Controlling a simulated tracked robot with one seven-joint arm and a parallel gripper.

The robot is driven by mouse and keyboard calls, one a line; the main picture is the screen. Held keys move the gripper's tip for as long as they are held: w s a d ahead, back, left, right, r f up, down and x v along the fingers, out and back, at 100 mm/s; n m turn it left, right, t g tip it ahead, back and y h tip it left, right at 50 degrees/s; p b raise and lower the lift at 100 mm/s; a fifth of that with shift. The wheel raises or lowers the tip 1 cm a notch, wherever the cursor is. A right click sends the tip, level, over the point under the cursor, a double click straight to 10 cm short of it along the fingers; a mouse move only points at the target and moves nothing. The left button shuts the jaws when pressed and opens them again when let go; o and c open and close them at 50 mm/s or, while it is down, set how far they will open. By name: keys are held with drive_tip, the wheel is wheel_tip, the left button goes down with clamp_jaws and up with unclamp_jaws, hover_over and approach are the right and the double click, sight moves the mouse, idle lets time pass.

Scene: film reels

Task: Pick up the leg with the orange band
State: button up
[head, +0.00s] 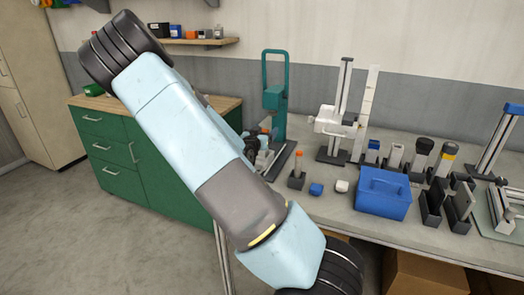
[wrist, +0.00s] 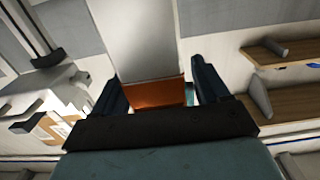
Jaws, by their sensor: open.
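A grey leg with an orange band (head: 298,160) stands upright in a small dark holder on the bench in the head view. In the wrist view, a pale grey leg with an orange band (wrist: 155,93) comes down from the top, its band end between my fingers. I cannot tell for certain that both views show the same leg. My gripper (wrist: 160,88) is open, one dark finger on each side of the band, with small gaps visible. In the head view my arm hides most of the gripper.
A teal press (head: 275,95) and a gauge stand (head: 335,120) stand behind. Several banded legs in dark holders crowd the right.

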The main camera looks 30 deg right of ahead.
clamp_jaws()
idle(0.6)
